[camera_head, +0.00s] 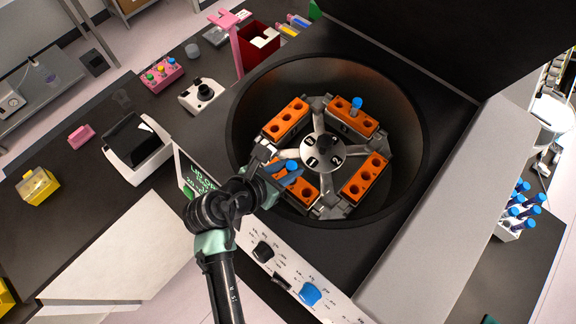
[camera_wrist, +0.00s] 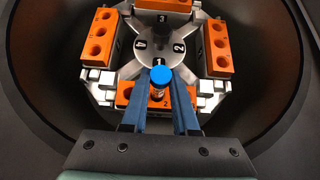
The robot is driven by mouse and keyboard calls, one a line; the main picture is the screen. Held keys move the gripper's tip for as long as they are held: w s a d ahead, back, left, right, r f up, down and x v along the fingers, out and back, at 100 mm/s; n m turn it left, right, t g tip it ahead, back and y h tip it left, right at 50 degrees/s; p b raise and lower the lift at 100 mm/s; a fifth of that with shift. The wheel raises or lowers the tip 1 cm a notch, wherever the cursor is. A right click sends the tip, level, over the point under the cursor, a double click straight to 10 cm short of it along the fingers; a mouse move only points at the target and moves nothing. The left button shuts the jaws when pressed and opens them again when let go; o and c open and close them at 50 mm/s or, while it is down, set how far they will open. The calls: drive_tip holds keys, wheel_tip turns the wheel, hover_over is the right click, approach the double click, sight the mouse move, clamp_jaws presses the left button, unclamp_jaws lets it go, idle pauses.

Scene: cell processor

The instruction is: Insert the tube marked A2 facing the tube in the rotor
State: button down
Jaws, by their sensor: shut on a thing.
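The open centrifuge bowl holds a silver rotor (camera_head: 335,154) with four orange tube holders, its hub numbered. One blue-capped tube (camera_head: 356,104) stands in the upper-right holder (camera_head: 338,118), by number 3. My gripper (camera_head: 284,172) is shut on another blue-capped tube (camera_head: 291,165), over the lower-left holder (camera_head: 307,193), across the hub from the standing tube. In the wrist view the held tube (camera_wrist: 160,84) is between the blue fingers (camera_wrist: 159,112), in front of the near holder (camera_wrist: 124,95). Its lower end is hidden, so I cannot tell whether it is in a hole. Its mark is unreadable.
The bowl wall (camera_head: 397,105) rings the rotor closely. The dark raised lid (camera_head: 470,40) stands behind it. The front panel has a blue knob (camera_head: 311,293). A rack with several blue-capped tubes (camera_head: 517,213) is at the right. A pink stand (camera_head: 236,45) rises at the back left.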

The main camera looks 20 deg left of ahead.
drive_tip(key=shift+f, duration=0.15)
drive_tip(key=shift+f, duration=0.35)
drive_tip(key=shift+f, duration=0.15)
drive_tip(key=shift+r, duration=0.2)
drive_tip(key=shift+r, duration=0.5)
drive_tip(key=c, duration=1.4)
unclamp_jaws()
clamp_jaws()
